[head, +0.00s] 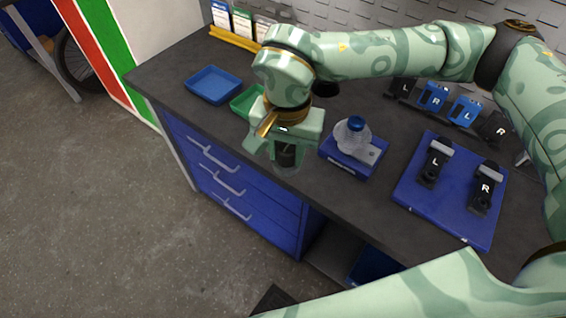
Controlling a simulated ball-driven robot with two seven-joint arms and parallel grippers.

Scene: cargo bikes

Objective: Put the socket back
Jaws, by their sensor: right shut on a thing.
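My right gripper (286,162) hangs over the workbench top near its front edge, fingers pointing down. It is shut on a dark cylinder (287,154), which looks like the socket; the fingers hide part of it. Whether its lower end touches the bench, I cannot tell. My left gripper is not in view.
More marked parts stand behind.

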